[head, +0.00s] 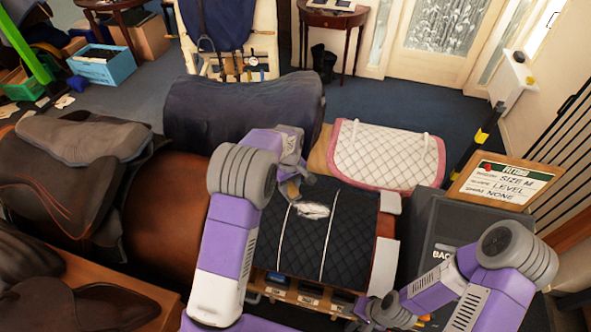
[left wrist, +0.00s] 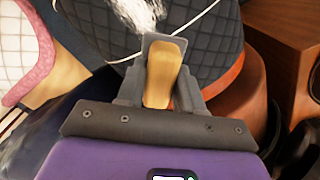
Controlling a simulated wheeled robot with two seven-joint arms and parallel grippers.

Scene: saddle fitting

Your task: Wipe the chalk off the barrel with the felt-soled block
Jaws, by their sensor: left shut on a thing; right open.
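A white chalk patch (head: 313,210) lies on the black quilted cover (head: 345,225) over the brown barrel (head: 168,205). In the left wrist view the chalk (left wrist: 140,12) shows at the top, just past the block. My left gripper (head: 295,187) is just behind and left of the chalk in the head view. It is shut on the block, whose tan handle (left wrist: 163,72) stands between the fingers. The felt sole is hidden, so I cannot tell whether it touches the cover. My right gripper (head: 388,313) is open and empty at the front, right of the barrel.
A fitting board (head: 502,184) stands on a dark grey box (head: 440,232) at the right. A pink-edged white quilted pad (head: 385,155) and a dark saddle form (head: 243,108) lie behind. A saddle (head: 65,195) is at the left. Small drawers (head: 308,297) are below the cover.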

